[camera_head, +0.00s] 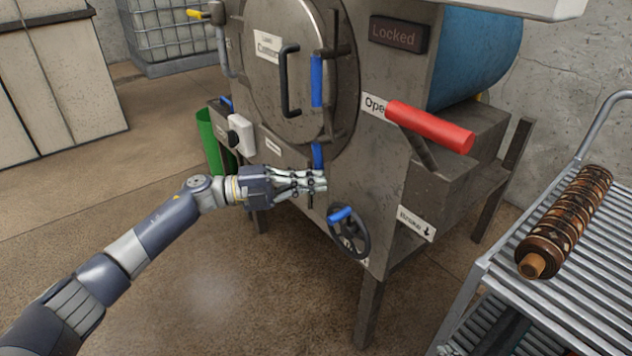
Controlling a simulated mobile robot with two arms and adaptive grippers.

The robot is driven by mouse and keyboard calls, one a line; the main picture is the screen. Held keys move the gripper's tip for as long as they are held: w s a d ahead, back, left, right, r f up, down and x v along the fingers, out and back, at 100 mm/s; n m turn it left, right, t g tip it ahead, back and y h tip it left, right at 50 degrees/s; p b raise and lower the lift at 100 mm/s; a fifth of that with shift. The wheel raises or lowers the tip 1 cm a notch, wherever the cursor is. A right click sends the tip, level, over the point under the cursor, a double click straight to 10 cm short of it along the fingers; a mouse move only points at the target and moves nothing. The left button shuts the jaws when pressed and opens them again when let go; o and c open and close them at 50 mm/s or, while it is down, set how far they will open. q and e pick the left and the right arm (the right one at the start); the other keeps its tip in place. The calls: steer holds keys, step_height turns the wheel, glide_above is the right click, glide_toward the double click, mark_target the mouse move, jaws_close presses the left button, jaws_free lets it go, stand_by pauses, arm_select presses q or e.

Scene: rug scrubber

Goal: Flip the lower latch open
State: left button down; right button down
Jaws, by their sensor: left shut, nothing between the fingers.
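The machine has a round steel door (280,60) with a dark pull handle (289,82). A blue upper latch handle (317,82) stands upright at the door's right edge. A blue lower latch (318,156) hangs below it, just under the door's rim. My left gripper (322,181) is shut and empty, with its fingertips right below the lower latch. I cannot tell whether they touch it. My right gripper is not in view.
A handwheel with a blue knob (349,232) sits below my left gripper. A red lever (430,126) juts out at right under a "Locked" display (398,34). A green bin (213,146) stands behind the machine's left side.

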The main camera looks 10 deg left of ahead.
arm_select(q)
steer(key=shift+w+a+f+m+y, duration=0.2)
steer(key=shift+w+a+m+y, duration=0.2)
steer(key=shift+m, duration=0.3)
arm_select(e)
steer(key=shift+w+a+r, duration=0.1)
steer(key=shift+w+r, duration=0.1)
arm_select(q)
steer(key=shift+s, duration=0.1)
